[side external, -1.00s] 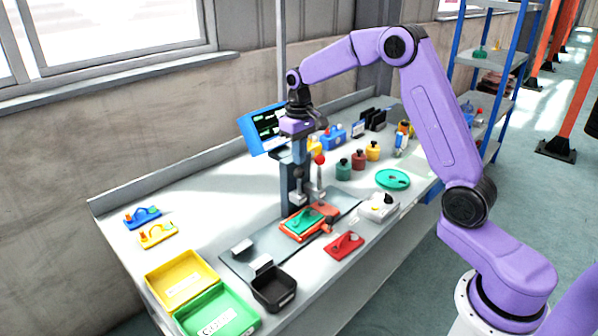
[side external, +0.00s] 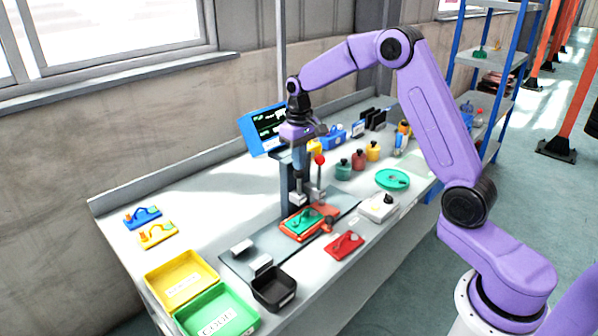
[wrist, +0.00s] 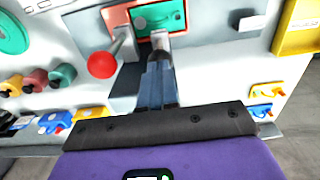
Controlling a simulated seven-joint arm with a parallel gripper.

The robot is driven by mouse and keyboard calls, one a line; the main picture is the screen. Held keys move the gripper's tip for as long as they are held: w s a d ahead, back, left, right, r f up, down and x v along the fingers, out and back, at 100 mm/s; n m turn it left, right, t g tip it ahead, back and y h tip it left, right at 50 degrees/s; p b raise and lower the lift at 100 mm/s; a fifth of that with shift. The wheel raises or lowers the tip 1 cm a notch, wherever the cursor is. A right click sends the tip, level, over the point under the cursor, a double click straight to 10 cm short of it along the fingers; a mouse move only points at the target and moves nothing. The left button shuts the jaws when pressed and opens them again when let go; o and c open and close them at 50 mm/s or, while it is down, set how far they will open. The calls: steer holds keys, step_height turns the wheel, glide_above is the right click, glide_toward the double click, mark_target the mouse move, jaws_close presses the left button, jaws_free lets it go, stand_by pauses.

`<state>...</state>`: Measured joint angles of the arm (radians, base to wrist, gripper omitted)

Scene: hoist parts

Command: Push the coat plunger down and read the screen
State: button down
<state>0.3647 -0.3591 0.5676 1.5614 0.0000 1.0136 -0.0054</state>
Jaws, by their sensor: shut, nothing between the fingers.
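The dark press post (side external: 286,190) stands on the bench with a silver plunger head (side external: 298,198) low on its front. My gripper (side external: 299,172) is shut and points straight down directly over the plunger, its tips at the plunger's top; I cannot tell if they touch. The wrist view shows the shut fingers (wrist: 158,72) in line with the plunger head (wrist: 158,38). Below is a green part (side external: 304,222) in an orange fixture (side external: 322,230); the head is close to it, contact unclear. The blue-framed screen (side external: 265,128) behind shows green and white lines, too small to read.
A red-ball lever (side external: 320,160) stands right beside the plunger. A red part (side external: 344,245), black bin (side external: 273,290), yellow tray (side external: 182,279) and green tray (side external: 217,313) are nearer. Several coloured jars (side external: 358,160) stand to the right.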

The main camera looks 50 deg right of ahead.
mark_target(299, 174)
steer(key=shift+f, duration=2.3)
steer(key=shift+r, duration=3.3)
steer(key=shift+s+a, duration=0.15)
steer(key=shift+a, duration=0.1)
steer(key=s+a+r+n, duration=0.3)
steer(key=s+a+n, duration=0.3)
steer(key=s+a, duration=0.8)
steer(key=s+d+n, duration=0.2)
steer(key=s+n, duration=0.1)
steer(key=s, duration=0.9)
steer(key=s+d+f+n, duration=0.1)
steer(key=s+d+n, duration=0.1)
steer(key=s, duration=1)
steer(key=shift+n, duration=0.8)
